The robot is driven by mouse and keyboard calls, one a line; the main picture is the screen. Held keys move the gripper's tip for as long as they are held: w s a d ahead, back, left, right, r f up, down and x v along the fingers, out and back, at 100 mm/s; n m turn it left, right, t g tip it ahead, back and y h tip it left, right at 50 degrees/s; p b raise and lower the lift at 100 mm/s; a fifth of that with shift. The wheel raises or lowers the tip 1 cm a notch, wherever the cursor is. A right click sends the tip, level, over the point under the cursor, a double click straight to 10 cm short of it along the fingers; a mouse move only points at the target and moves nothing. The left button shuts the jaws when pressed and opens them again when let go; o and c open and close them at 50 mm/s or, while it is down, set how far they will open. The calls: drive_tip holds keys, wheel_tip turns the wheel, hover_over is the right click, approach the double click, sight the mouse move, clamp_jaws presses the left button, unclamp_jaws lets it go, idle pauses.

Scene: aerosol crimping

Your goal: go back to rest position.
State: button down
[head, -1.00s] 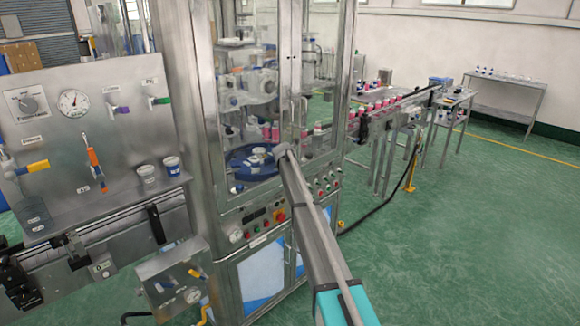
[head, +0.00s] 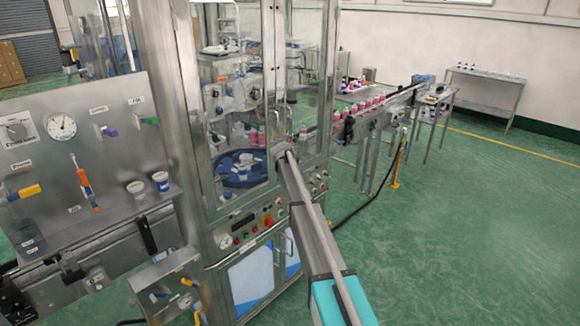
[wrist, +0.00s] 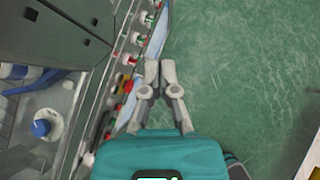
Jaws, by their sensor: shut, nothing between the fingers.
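In the wrist view my gripper (wrist: 160,68) points away from the teal wrist body. Its two grey fingers are close together with nothing between them. It hangs over green floor, beside the front panel with buttons (wrist: 122,88) on the machine. In the head view my grey and teal arm stretches up from the bottom right toward the machine cabinet (head: 172,90). My gripper cannot be made out there.
The cabinet holds a blue turntable (head: 232,180) behind glass. A steel panel with a gauge (head: 62,127) and two white cups stands at left. A conveyor with pink bottles (head: 368,103) runs to the back right. Open green floor (head: 480,230) lies at right.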

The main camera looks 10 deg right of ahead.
idle(0.4)
drive_tip(key=s+a+f+m+g+y+b, duration=0.1)
drive_tip(key=s+a+f+m+g, duration=0.1)
drive_tip(key=s+m, duration=0.8)
drive_tip(key=s+a+f+m+g+y+b, duration=0.2)
drive_tip(key=s+f+m, duration=0.3)
drive_tip(key=s, duration=2.3)
drive_tip(key=s+a+f+m+g+y+b, duration=0.1)
drive_tip(key=s+a+f+m+g+b, duration=0.1)
drive_tip(key=s+m, duration=1.2)
drive_tip(key=s+a+f+g, duration=0.1)
drive_tip(key=s+a, duration=0.1)
drive_tip(key=s, duration=0.3)
drive_tip(key=shift+f+m+g+y, duration=0.3)
drive_tip(key=shift+f+m+y, duration=0.1)
